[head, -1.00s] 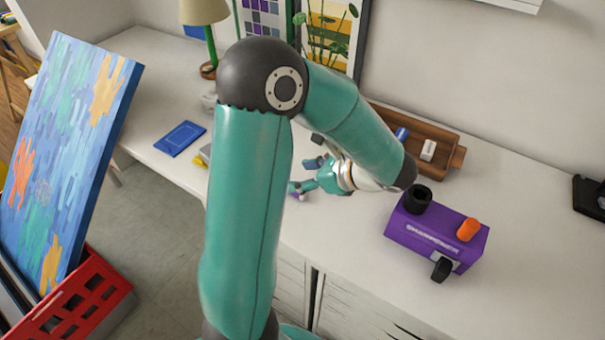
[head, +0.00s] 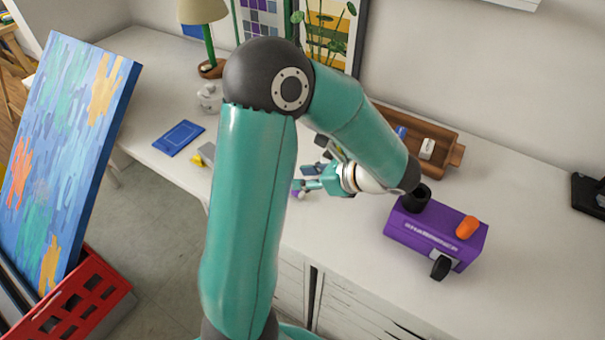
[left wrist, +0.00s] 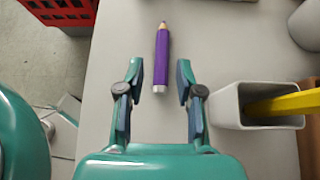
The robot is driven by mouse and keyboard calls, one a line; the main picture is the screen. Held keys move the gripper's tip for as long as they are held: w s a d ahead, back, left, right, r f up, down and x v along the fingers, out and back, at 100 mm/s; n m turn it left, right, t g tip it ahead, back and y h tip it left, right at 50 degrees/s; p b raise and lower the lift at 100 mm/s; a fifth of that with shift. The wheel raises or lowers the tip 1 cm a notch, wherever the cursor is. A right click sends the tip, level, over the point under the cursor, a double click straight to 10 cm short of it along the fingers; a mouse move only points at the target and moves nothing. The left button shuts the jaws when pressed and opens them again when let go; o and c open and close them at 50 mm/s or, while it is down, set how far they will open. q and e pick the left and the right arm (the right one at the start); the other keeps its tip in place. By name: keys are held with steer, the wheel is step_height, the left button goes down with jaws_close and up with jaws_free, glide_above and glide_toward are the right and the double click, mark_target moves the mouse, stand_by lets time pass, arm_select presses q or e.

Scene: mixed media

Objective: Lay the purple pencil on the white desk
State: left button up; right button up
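The purple pencil (left wrist: 161,60) lies on the white desk (left wrist: 225,50) in the left wrist view, its sharpened tip pointing away from me. My left gripper (left wrist: 160,82) is open, with one finger on each side of the pencil's blunt end and a visible gap to both. In the head view my left gripper (head: 302,180) is low over the desk (head: 340,235) near its front edge. Only a small purple bit of the pencil (head: 296,188) shows there, at the fingertips; my arm hides the area to the left. My right gripper is not in view.
A white holder (left wrist: 228,106) with a yellow pencil stands close to the right of my gripper. A purple sharpener (head: 437,235) and wooden tray (head: 453,155) are to the right. A blue notebook (head: 180,137) lies left. A red crate (head: 85,305) stands below the desk's edge.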

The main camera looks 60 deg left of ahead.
arm_select(q)
steer(key=shift+w+d+f, duration=0.3)
steer(key=shift+w+d, duration=0.05)
steer(key=shift+d, duration=0.2)
stand_by(0.4)
steer(key=shift+w+d+f, duration=0.1)
steer(key=shift+w+d, duration=0.05)
steer(key=shift+d, duration=0.05)
stand_by(0.3)
steer(key=d+r+p, duration=0.1)
steer(key=w+r+p, duration=0.1)
steer(key=r+p, duration=0.1)
steer(key=d+r+p, duration=0.1)
steer(key=r, duration=0.1)
steer(key=shift+w+d+p, duration=0.25)
steer(key=shift+d+p, duration=0.05)
steer(key=shift+p, duration=0.05)
stand_by(0.6)
